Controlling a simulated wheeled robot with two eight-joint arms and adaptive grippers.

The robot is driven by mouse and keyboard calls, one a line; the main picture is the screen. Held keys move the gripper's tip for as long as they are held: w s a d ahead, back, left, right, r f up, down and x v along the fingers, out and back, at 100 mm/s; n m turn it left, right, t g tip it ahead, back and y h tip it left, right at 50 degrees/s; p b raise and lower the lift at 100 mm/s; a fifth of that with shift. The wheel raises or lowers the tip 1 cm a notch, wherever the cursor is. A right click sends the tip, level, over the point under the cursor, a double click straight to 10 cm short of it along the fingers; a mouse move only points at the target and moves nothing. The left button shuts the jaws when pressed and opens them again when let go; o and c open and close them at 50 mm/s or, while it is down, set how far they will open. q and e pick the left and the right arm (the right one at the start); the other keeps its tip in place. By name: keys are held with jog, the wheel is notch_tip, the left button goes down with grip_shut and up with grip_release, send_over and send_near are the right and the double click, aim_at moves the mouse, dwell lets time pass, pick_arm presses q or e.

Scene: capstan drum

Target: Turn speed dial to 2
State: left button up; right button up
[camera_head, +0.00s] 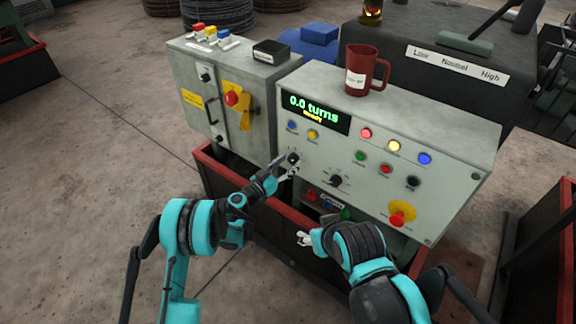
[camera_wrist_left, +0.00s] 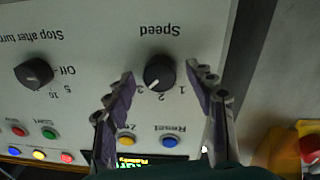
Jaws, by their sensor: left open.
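The black speed dial (camera_head: 292,157) is on the sloped grey control panel (camera_head: 440,150). The left wrist view shows the dial (camera_wrist_left: 160,73) upside down, with marks 1, 2 and 3. Its white pointer line appears to lie towards the 2 and 3 side; the exact setting is hard to tell. My left gripper (camera_head: 286,170) is open at the dial. In the wrist view its fingers (camera_wrist_left: 160,75) stand on either side of the knob, with visible gaps. My right gripper (camera_head: 304,239) is low in front of the panel, away from the dial; its jaw state is unclear.
A stop-after-turns dial (camera_wrist_left: 34,72) sits beside the speed dial. Reset (camera_wrist_left: 170,141) and zero (camera_wrist_left: 127,140) buttons are close to the left fingers. The display (camera_head: 315,112) reads 0.0 turns. A red mug (camera_head: 366,72) stands on top. A red-edged bin (camera_head: 285,212) lies below.

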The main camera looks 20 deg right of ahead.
pick_arm(q)
jog(key=shift+c, duration=0.4)
jog(key=c, duration=1.1)
jog(key=shift+n, duration=0.3)
jog(key=n, duration=0.4)
jog(key=shift+n, duration=2.1)
